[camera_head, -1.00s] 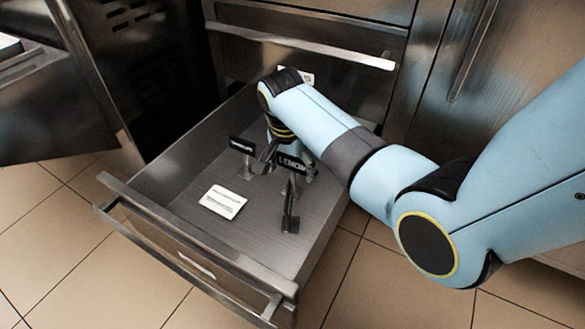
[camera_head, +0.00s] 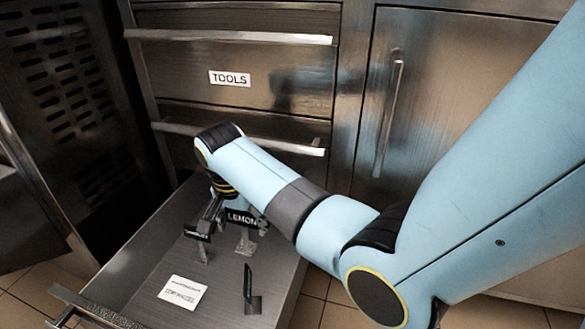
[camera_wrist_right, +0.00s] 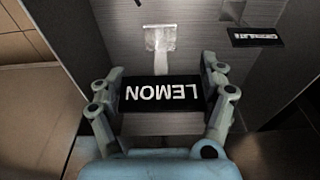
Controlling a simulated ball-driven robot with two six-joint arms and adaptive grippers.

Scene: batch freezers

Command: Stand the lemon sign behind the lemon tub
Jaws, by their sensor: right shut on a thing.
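The lemon sign (camera_head: 242,217) is a small black plate with white LEMON lettering on a pale stem and foot. It is over the open drawer in the head view. In the right wrist view, the sign (camera_wrist_right: 162,93) is upside down between the two fingers, with its pale foot beyond it. My right gripper (camera_wrist_right: 163,98) is shut on the sign's two side edges; in the head view the forearm partly hides it. I cannot tell whether the foot touches the drawer floor. No lemon tub shows. My left gripper is not in view.
A white card (camera_head: 181,292) lies on the drawer floor. The drawer (camera_head: 136,262) has raised walls. A closed drawer labelled TOOLS (camera_head: 230,78) is behind.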

